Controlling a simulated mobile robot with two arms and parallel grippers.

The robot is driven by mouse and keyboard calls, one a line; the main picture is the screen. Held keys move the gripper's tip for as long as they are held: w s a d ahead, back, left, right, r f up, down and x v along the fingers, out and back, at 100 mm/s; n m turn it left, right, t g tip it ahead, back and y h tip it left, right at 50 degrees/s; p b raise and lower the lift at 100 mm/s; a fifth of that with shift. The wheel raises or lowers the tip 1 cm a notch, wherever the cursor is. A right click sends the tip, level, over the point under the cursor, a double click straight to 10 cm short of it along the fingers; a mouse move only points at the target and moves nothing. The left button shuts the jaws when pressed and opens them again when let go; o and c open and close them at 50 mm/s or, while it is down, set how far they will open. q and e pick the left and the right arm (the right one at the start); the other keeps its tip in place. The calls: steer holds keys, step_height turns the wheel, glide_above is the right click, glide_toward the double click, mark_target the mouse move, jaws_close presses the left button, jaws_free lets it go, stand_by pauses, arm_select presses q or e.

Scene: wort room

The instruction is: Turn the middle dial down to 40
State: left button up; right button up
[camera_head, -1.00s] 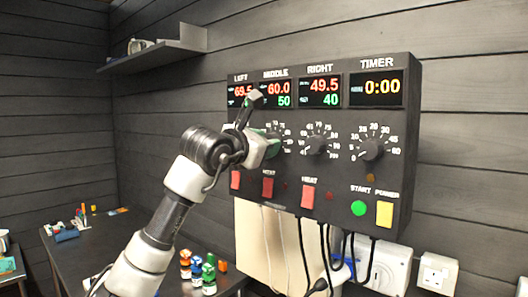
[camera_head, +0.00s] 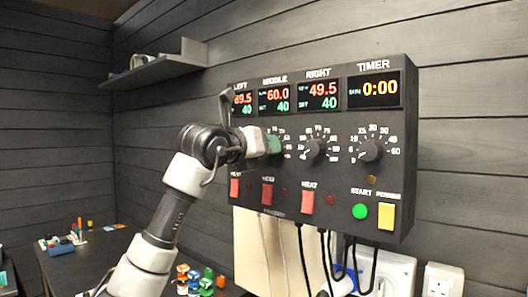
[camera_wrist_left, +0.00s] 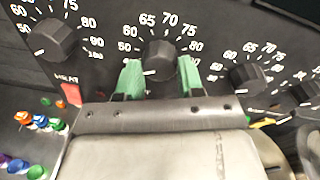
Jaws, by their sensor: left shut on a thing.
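The black control panel (camera_head: 335,208) hangs on the wall. Its middle display (camera_head: 275,99) reads 60.0 in red above 40 in green. The left and right displays also show 40 in green. In the wrist view the middle dial (camera_wrist_left: 158,62) is a dark knob with a white pointer line toward the low, left end of its scale. My left gripper (camera_head: 273,145) reaches it from the left, and its green fingers (camera_wrist_left: 160,80) are closed on both sides of the knob. In the head view the gripper hides the middle dial. My right gripper is not in view.
The left dial (camera_wrist_left: 55,38) and right dial (camera_wrist_left: 247,78) sit on either side, with the timer dial (camera_head: 370,150) farther right. Red heat switches (camera_head: 267,194) are below. Cables hang under the panel. A table (camera_head: 85,262) with small coloured items stands lower left.

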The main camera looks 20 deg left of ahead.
arm_select(q)
steer(key=shift+r, duration=0.1)
stand_by(0.4)
steer(key=o, duration=0.9)
steer(key=shift+b+v, duration=2.05)
steer(key=shift+v, duration=3.35)
